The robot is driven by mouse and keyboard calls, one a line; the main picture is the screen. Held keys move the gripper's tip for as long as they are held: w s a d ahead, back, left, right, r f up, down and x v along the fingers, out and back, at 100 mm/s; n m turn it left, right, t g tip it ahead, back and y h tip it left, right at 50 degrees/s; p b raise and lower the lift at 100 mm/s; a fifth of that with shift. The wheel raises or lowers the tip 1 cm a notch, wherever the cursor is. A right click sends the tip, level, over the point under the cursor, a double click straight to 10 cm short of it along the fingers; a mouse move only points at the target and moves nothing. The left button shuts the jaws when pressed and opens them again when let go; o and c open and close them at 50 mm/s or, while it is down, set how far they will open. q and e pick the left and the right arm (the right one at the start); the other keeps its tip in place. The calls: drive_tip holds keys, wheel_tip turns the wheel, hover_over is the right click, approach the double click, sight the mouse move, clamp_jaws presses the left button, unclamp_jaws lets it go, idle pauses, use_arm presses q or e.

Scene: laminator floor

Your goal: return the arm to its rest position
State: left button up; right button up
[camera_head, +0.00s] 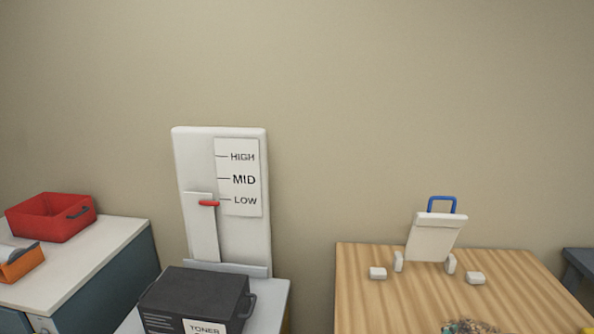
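Neither of my grippers shows in the head view, and no part of either arm is in the picture. A white upright panel (182,158) stands against the wall at centre left, with a scale marked HIGH, MID and LOW. Its red pointer (209,204) sits close to the LOW line.
A black toner box (195,290) stands before the panel. A red bin (50,217) and an orange tray (22,265) sit on the left cabinet (110,240). A wooden table (375,300) at right holds a white tilted stand (433,238) with a blue handle (441,199).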

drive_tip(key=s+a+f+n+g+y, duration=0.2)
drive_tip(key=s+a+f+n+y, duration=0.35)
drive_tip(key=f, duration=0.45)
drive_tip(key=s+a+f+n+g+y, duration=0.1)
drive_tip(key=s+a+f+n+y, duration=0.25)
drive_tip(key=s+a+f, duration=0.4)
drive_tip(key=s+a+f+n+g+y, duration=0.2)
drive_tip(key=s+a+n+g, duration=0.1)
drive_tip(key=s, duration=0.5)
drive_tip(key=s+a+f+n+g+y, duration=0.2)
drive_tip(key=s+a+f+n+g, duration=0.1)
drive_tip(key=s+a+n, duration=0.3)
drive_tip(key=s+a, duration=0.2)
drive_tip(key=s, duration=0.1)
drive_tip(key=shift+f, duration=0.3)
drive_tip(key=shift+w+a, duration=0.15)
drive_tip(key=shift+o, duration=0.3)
